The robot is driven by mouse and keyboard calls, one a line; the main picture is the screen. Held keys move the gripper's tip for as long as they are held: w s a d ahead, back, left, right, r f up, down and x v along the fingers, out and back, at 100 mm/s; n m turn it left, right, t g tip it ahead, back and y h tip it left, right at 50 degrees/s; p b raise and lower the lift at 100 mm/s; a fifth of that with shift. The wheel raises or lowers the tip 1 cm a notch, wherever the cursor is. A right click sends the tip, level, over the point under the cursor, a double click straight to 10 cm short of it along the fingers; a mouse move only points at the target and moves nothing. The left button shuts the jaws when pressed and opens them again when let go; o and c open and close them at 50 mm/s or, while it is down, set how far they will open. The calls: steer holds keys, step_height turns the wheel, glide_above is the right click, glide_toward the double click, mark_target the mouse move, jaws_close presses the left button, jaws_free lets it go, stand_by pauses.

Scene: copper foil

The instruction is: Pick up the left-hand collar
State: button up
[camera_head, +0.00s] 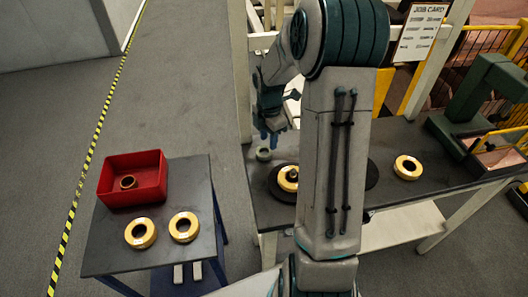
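A small grey-green ring, which looks like a collar (263,154), lies on the dark workbench (415,190) near its left edge. My gripper (268,136) points down in the air just above this ring in the picture. Its blue fingers are small and partly merged with the wrist, so their gap is unclear. I see nothing held in them. Whether they touch the ring cannot be told. My arm hides the middle of the bench, so another collar there could be hidden.
Right of the collar, a yellow ring (285,184) sits on a dark round plate (371,176). Another yellow ring (408,160) and a green press (475,105) stand farther right. A side table (108,255) holds a red bin (118,198) with a brown ring (128,182) and two yellow rings (141,243).

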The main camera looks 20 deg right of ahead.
mark_target(268, 155)
steer(key=shift+s+a+f+p, duration=0.1)
steer(key=shift+f+p, duration=0.5)
steer(key=shift+f, duration=2.65)
jaws_close()
